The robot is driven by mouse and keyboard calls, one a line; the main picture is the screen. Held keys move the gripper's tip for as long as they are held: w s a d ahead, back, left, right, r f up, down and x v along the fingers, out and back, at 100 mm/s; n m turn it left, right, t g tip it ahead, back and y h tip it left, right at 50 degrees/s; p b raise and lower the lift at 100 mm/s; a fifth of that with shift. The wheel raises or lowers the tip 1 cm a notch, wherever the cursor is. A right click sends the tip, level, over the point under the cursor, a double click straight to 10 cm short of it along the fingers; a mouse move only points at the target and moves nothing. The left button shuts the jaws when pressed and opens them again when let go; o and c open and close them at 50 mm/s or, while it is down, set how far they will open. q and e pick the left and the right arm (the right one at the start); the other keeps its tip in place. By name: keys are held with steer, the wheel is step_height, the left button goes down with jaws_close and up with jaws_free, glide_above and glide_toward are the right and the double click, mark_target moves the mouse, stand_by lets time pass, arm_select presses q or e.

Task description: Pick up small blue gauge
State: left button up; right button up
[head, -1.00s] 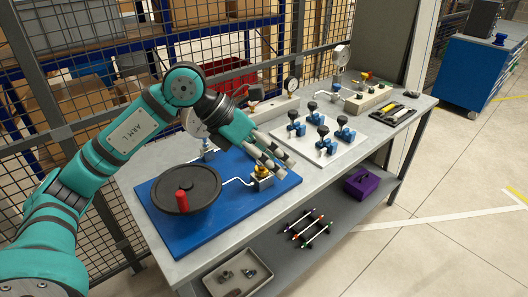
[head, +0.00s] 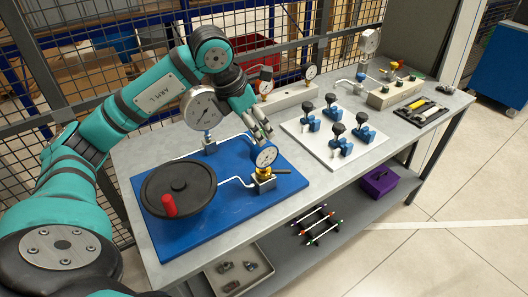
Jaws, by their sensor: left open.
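The small blue gauge (head: 265,156), with a white dial, stands on a brass fitting on a block (head: 263,180) at the right part of the blue board. My left gripper (head: 262,133) is open and empty, with its fingertips just above and behind the gauge's top. I cannot tell whether a fingertip touches the gauge. My right gripper is out of view.
A black handwheel with a red knob (head: 178,188) and a large gauge (head: 201,107) stand on the blue board (head: 220,225). Blue valves with black knobs (head: 338,130) stand on a white plate to the right. A mesh fence (head: 70,95) runs behind the bench.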

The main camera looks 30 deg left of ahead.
mark_target(269, 153)
arm_select(q)
steer(key=x, duration=0.4)
steer(key=shift+w+r+p, duration=0.1)
steer(key=shift+w+p, duration=0.05)
steer(key=shift+p, duration=0.25)
steer(key=shift+x, duration=1.2)
steer(key=shift+f+p, duration=0.25)
steer(key=shift+p, duration=0.25)
steer(key=p+x, duration=0.1)
steer(key=x, duration=0.2)
steer(key=shift+f+p, duration=0.35)
steer(key=shift+w+f, duration=0.15)
steer(key=shift+f, duration=0.35)
jaws_close()
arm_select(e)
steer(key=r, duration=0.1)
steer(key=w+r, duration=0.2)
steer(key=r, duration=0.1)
